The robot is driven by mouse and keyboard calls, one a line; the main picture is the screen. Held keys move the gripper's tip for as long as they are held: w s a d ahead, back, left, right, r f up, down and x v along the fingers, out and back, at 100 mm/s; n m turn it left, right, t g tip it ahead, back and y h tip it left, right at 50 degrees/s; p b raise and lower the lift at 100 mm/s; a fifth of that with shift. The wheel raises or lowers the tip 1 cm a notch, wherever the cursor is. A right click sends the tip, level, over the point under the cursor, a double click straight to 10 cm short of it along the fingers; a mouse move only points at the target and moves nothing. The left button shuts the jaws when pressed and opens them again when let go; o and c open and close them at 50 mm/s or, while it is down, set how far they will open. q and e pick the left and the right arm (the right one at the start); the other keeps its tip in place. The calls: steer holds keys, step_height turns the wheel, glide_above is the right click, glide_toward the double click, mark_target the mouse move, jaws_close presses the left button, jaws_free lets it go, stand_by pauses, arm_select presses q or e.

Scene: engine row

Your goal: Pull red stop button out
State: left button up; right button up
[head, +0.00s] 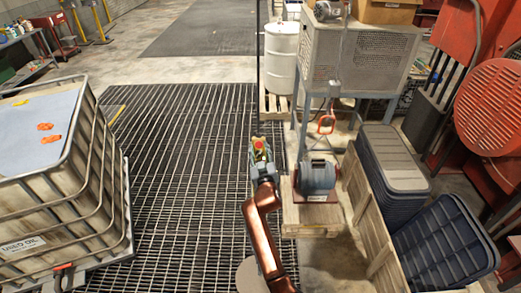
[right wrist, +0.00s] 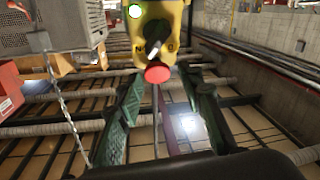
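The red stop button (right wrist: 158,72) sticks out from the lower end of a yellow control box (right wrist: 160,35) in the right wrist view. In the head view the red button (head: 259,144) shows small against the yellow box. My right gripper (head: 261,157) is right at the box. In the right wrist view its two green fingers (right wrist: 162,78) stand apart, one on each side of the button, with gaps visible. The gripper looks empty. A dark switch with a light tip sits above the button on the box. My left gripper is not in view.
A used-oil tote (head: 70,222) in a cage stands at left. A grey motor (head: 317,174) on a wooden pallet, dark bins (head: 440,240) and a mesh cabinet (head: 350,55) are at right. A chain (right wrist: 65,115) hangs at left in the right wrist view. The grated floor (head: 180,160) is clear.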

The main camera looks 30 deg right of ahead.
steer(key=shift+o, duration=0.4)
steer(key=shift+d, duration=0.1)
step_height(320, 180, up, 10)
stand_by(0.3)
stand_by(0.3)
